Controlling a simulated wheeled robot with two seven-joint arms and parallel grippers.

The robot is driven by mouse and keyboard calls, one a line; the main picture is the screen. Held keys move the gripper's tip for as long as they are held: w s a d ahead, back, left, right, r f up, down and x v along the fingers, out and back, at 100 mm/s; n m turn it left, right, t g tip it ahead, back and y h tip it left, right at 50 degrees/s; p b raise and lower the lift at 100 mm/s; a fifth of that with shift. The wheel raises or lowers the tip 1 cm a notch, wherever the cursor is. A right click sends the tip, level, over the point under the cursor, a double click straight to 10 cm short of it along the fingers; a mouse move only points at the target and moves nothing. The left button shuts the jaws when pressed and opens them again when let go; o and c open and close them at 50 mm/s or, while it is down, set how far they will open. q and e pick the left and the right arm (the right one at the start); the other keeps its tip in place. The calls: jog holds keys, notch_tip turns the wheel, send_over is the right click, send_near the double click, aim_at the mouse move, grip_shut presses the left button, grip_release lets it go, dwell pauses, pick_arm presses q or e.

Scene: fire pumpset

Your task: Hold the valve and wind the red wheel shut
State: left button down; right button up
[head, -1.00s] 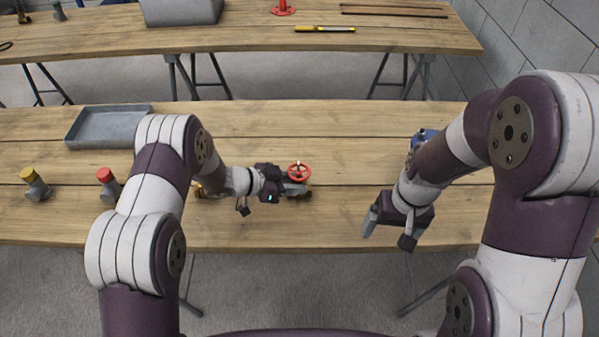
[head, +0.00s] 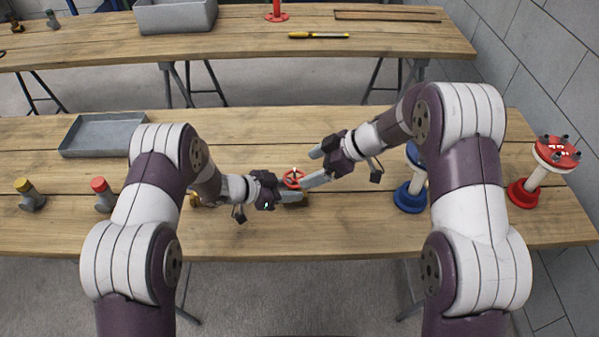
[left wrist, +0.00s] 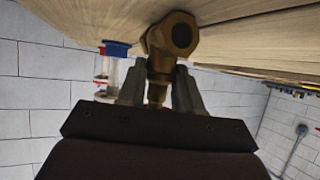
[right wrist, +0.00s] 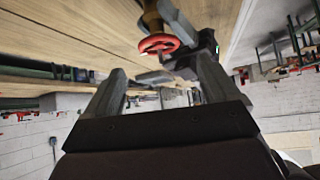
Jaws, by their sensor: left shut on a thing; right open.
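The red wheel (head: 293,178) sits on the brass valve, whose end shows in the left wrist view (left wrist: 172,38). My left gripper (head: 290,196) is shut on the valve's brass body, just above the table. Its fingers hide part of the valve in the head view. My right gripper (head: 314,166) is open and empty, with its fingertips just right of the wheel. In the right wrist view the wheel (right wrist: 158,43) lies beyond the open fingers, towards the top, with the brass valve (right wrist: 152,14) behind it. I cannot tell whether a finger touches the wheel.
A blue flanged pipe (head: 410,197) stands behind my right arm, and a red flanged pipe (head: 540,178) stands at the right. A grey tray (head: 100,150), a yellow-capped fitting (head: 28,196) and a red-capped fitting (head: 103,194) are at the left. The middle back of the table is clear.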

aim_at(295, 174)
jog(key=x, duration=0.5)
jog(key=shift+f, duration=0.15)
jog(key=c, duration=1.1)
jog(key=shift+o, duration=0.2)
jog(key=shift+m, duration=0.3)
jog(key=m+t, duration=0.1)
jog(key=m+t+h, duration=0.1)
jog(key=m, duration=0.1)
jog(key=shift+s+a+t, duration=0.15)
jog(key=shift+a+t, duration=0.05)
jog(key=shift+t, duration=0.2)
jog(key=shift+s+a+m+t+h, duration=0.1)
jog(key=shift+m+t+h, duration=1.1)
jog(key=shift+m, duration=0.9)
